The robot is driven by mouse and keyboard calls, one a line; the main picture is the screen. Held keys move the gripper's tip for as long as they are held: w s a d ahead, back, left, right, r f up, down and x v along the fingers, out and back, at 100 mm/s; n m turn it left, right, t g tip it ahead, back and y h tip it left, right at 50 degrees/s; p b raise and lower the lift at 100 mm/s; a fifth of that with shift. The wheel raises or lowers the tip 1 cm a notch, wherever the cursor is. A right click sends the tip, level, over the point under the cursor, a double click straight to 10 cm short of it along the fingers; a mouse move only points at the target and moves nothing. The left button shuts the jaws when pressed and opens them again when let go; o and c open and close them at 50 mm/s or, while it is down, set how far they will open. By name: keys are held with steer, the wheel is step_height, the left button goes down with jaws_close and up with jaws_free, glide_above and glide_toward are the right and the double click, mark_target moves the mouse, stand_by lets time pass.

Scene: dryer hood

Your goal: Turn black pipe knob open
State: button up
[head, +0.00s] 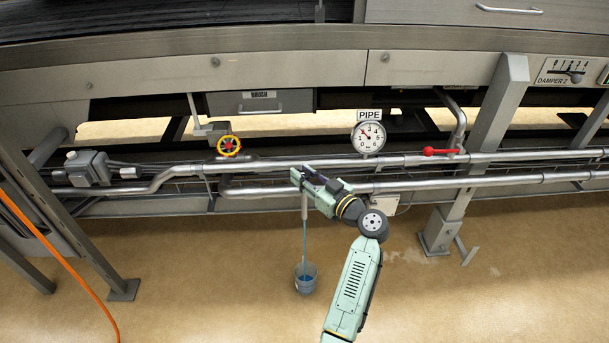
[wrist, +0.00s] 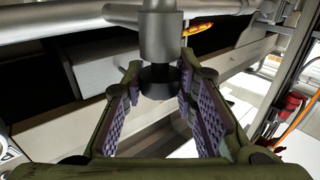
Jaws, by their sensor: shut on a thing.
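The black knob (wrist: 158,82) shows in the wrist view at the lower end of a silver pipe fitting (wrist: 160,35). It sits between the two fingers of my gripper (wrist: 159,72), which is shut on it from both sides. In the head view my gripper (head: 303,178) is at the lower silver pipe (head: 262,191), and the knob is hidden behind it. Blue liquid (head: 304,245) runs in a thin stream from a short spout (head: 304,207) down into a grey bucket (head: 306,279) on the floor.
A round gauge (head: 369,137) under a PIPE sign, a red lever (head: 440,152) and a yellow-red handwheel (head: 229,146) sit along the upper pipe. Metal posts (head: 480,150) stand at right and left. An orange hose (head: 62,260) lies at left. Floor in front is mostly clear.

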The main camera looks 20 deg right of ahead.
jaws_close()
steer(key=shift+f+y+b, duration=0.2)
steer(key=shift+y+b, duration=0.1)
steer(key=shift+b, duration=0.6)
steer(key=shift+r+n+g+y+b, duration=0.1)
steer(key=shift+n+g+y+b, duration=0.4)
steer(key=shift+b, duration=0.6)
steer(key=shift+r, duration=0.1)
steer(key=o, duration=0.8)
jaws_free()
steer(key=shift+o, duration=0.2)
